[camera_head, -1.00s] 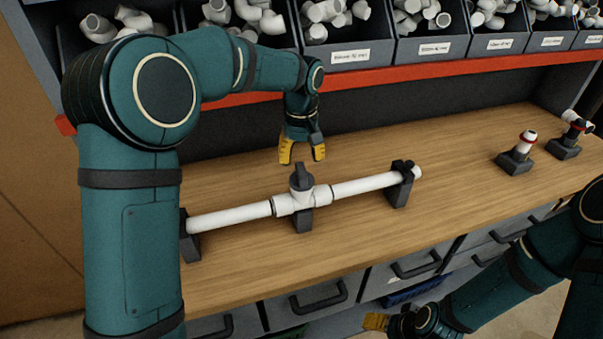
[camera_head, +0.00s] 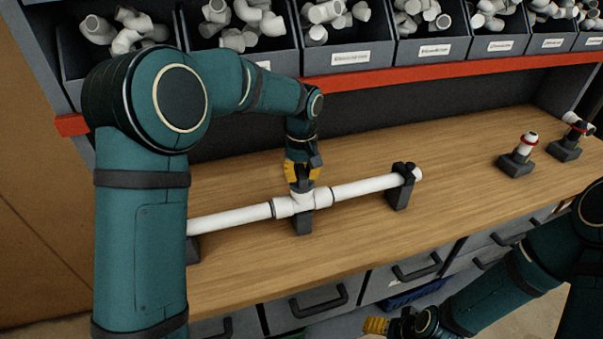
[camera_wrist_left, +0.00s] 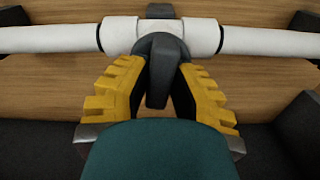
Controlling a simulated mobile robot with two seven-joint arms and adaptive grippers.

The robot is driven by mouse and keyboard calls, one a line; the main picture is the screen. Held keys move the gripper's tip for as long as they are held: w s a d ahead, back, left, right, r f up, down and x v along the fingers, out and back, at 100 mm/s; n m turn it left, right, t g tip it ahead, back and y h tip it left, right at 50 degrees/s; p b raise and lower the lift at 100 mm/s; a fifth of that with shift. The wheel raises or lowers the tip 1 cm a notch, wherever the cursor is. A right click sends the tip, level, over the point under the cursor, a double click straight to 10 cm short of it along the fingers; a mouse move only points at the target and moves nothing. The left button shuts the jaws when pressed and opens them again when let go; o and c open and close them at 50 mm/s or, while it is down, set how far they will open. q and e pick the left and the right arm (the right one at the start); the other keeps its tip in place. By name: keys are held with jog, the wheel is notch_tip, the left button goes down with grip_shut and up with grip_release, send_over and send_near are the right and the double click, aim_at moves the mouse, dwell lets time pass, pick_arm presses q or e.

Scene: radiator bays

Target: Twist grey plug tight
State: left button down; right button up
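The grey plug (camera_wrist_left: 157,75) stands upright on the tee fitting (camera_wrist_left: 121,36) in the middle of a white pipe; in the head view the tee (camera_head: 321,198) shows just below my gripper. My left gripper (camera_head: 301,180) has come down over the plug. In the left wrist view its yellow fingers (camera_wrist_left: 158,85) stand on either side of the plug's raised grip, with narrow gaps visible, so the fingers look open around it. My right gripper (camera_head: 377,325) is low at the bottom of the head view, in front of the drawers; its fingertips are too small to judge.
Dark holders (camera_head: 400,190) carry the white pipe (camera_head: 238,216) above the wooden bench (camera_head: 430,230). Two small stands with white fittings (camera_head: 517,160) are at the right. Bins of white fittings (camera_head: 345,48) line the back above a red rail (camera_head: 420,74).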

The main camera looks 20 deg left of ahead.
pick_arm(q)
jog(key=shift+m, duration=0.3)
jog(key=m+p, duration=0.1)
jog(key=m, duration=0.1)
jog(key=shift+s+m, duration=0.1)
jog(key=shift+m, duration=0.2)
jog(key=m+p, duration=0.1)
jog(key=m, duration=0.3)
jog(key=shift+f+m+p, duration=0.1)
jog(key=shift+m+p, duration=0.2)
jog(key=shift+p, duration=0.1)
jog(key=m+p, duration=0.1)
jog(key=m, duration=0.3)
jog(key=shift+m+p, duration=0.7)
jog(key=shift+m, duration=1.5)
jog(key=c, duration=0.8)
grip_release()
